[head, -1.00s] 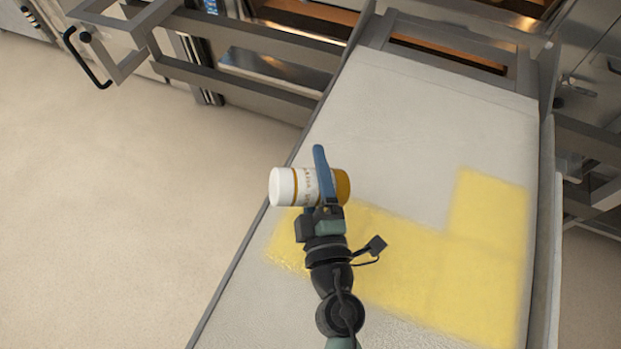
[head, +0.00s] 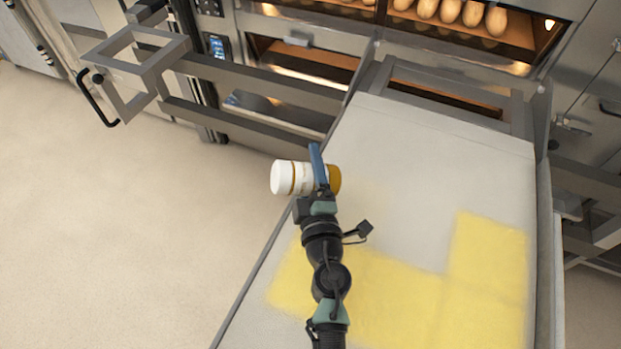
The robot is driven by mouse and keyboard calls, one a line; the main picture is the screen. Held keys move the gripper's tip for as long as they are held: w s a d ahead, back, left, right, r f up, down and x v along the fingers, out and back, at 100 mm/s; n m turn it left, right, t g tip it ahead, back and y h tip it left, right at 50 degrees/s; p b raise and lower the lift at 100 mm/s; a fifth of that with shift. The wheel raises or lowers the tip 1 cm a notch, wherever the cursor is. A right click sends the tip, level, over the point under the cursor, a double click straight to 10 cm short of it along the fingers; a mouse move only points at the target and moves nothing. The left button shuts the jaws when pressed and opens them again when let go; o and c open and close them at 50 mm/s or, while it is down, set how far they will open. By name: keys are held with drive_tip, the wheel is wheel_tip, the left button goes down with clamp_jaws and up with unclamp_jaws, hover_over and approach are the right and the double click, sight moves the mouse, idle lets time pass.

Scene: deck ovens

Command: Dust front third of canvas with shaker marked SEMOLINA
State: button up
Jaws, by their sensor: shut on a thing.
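The shaker (head: 293,178) is a white cylinder with ochre bands and an ochre end, seen in the head view. It lies on its side in my gripper (head: 318,172), which is shut around it, above the canvas's left edge. Its marking is too small to read here. The pale grey canvas (head: 425,150) slopes up to the oven mouth. Yellow dust (head: 400,290) covers a band across the near part of the canvas, with a block reaching farther up on the right (head: 488,245). A faint yellow haze shows just right of the shaker. My arm hides part of the dusted area.
Deck ovens (head: 300,60) stand at the back, with several loaves (head: 450,12) inside the upper deck. Metal side rails (head: 545,230) border the canvas. The floor (head: 120,240) at left is clear.

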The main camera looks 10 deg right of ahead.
drive_tip(key=d+p, duration=0.1)
drive_tip(key=d, duration=0.7)
drive_tip(key=d+r+n+b, duration=0.1)
drive_tip(key=d+r+n, duration=0.1)
drive_tip(key=n, duration=0.9)
drive_tip(key=d+r+n+b, duration=0.1)
drive_tip(key=r+n, duration=0.4)
drive_tip(key=n, duration=0.5)
drive_tip(key=shift+s+d+r+n, duration=0.3)
drive_tip(key=shift+d+n, duration=0.1)
drive_tip(key=shift+d, duration=0.5)
